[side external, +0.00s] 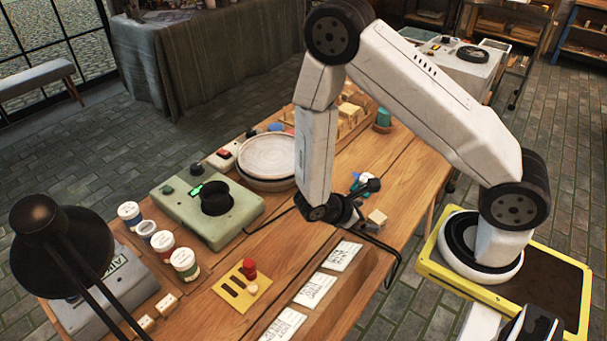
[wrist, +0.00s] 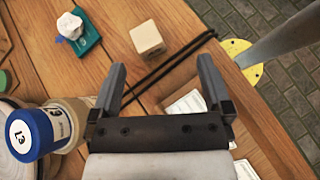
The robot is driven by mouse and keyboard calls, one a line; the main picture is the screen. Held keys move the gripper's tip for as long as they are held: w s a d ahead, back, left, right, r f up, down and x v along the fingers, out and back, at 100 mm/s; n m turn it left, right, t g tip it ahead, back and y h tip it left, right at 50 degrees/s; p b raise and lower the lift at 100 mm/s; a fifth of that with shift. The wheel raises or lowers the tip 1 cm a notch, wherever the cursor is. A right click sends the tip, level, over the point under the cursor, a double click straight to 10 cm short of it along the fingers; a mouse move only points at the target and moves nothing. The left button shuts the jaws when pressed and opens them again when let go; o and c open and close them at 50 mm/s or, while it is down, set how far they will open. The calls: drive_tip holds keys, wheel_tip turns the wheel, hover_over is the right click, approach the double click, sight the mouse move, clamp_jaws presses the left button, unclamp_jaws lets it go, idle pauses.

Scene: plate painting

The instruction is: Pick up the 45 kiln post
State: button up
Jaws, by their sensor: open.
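A small cream block (wrist: 147,38), the likely kiln post, stands on the wooden table ahead of my gripper in the wrist view. I cannot read a number on it. The block (side external: 376,218) also shows in the side view, just right of my gripper (side external: 350,212). In the wrist view my gripper (wrist: 162,68) is open, its two fingers wide apart and nothing between them. The block lies beyond the fingertips, apart from both. A wooden tray of pale blocks (side external: 353,103) stands farther back, partly hidden by my arm.
A black cable (wrist: 170,68) crosses the table between my gripper and the block. A blue-lidded jar (wrist: 30,132) is close to the left finger. A teal holder (wrist: 80,38) stands left of the block. White cards (side external: 342,256) lie along the table's front edge.

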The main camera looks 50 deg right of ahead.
sight(378, 217)
drive_tip(key=f+n, duration=0.1)
drive_tip(key=d+f+n+h, duration=0.1)
drive_tip(key=f+n+t+h, duration=0.1)
drive_tip(key=shift+d+f, duration=0.1)
drive_tip(key=shift+d, duration=0.25)
drive_tip(key=shift+w+d+f+n+t+h, duration=0.15)
drive_tip(key=shift+f+n+t+h, duration=0.1)
drive_tip(key=shift+f+n+h, duration=0.15)
drive_tip(key=shift+w+d+f+n+t+h, duration=0.15)
drive_tip(key=shift+f+n+t+h, duration=0.15)
drive_tip(key=shift+n+h, duration=0.15)
drive_tip(key=shift+s, duration=0.1)
drive_tip(key=shift+x, duration=1.3)
drive_tip(key=shift+x, duration=2.6)
drive_tip(key=shift+s+a+f, duration=0.1)
drive_tip(key=shift+s, duration=0.1)
clamp_jaws()
